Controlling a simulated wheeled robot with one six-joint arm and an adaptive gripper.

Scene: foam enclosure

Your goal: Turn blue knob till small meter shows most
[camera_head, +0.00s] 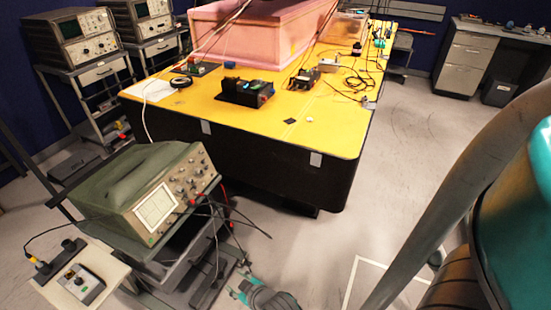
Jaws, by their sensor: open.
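My gripper (242,285) shows at the bottom centre, with teal fingertips apart and nothing seen between them. It is low, over the floor, right of the oscilloscope cart. A black instrument box (246,92) sits on the yellow table and has a small blue part (263,88) at its right end; I cannot tell whether this is the blue knob. A small grey control box (80,285) with a dark knob stands on a white side table at the lower left. No small meter can be made out for sure, and no reading is legible.
A green-grey oscilloscope (150,190) with cables stands on a cart at the left. The yellow table (330,135) holds a pink foam enclosure (250,40), wires and small devices. More oscilloscopes (75,35) stand at the back left. The floor (420,150) right of the table is open.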

